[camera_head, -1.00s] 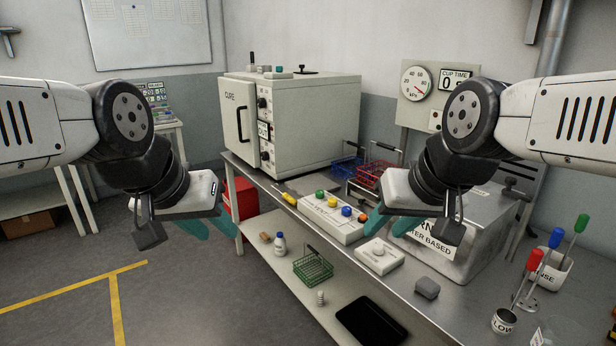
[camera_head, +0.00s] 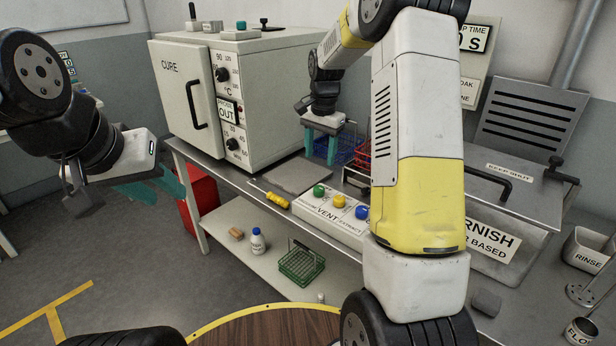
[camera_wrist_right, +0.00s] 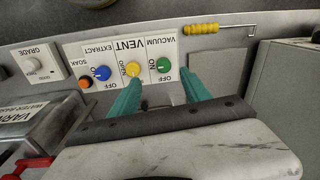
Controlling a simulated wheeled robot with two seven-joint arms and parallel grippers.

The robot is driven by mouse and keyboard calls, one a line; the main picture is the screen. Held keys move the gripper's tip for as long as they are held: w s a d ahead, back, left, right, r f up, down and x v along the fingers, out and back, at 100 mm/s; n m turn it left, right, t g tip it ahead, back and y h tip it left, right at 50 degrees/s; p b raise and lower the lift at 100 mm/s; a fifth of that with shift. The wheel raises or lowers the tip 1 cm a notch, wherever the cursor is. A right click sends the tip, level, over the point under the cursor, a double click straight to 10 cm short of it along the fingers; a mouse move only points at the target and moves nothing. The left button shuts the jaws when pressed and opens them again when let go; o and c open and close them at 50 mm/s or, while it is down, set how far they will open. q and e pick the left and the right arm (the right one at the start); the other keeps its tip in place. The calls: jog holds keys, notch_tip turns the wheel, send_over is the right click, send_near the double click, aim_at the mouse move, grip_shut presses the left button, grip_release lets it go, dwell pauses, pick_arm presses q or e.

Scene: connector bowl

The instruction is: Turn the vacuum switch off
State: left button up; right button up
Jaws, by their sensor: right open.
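The vacuum switch is a green knob (camera_head: 319,190) at the left end of the white control panel (camera_head: 325,220) on the bench. It also shows in the right wrist view (camera_wrist_right: 163,65), under an upside-down VACUUM label with ON beside it; its exact pointer direction is too small to read. My right gripper (camera_head: 321,156) is open and empty, above the bench behind the panel. In the right wrist view its fingertips (camera_wrist_right: 160,78) frame the green knob in the picture, without visible contact. My left gripper (camera_head: 164,191) is open and empty, left of the bench.
A yellow VENT knob (camera_wrist_right: 133,68), blue EXTRACT knob (camera_wrist_right: 103,73) and orange SOAK button (camera_wrist_right: 85,83) share the panel. The cure oven (camera_head: 180,95) stands behind left; baskets (camera_head: 343,150) and the varnish tank (camera_head: 510,225) are close by.

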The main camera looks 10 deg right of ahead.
jog(key=m, duration=0.1)
send_over(319, 188)
jog(key=shift+g, duration=0.4)
notch_tip(319, 188, down, 6)
jog(key=shift+r, duration=0.2)
notch_tip(319, 188, down, 8)
grip_shut()
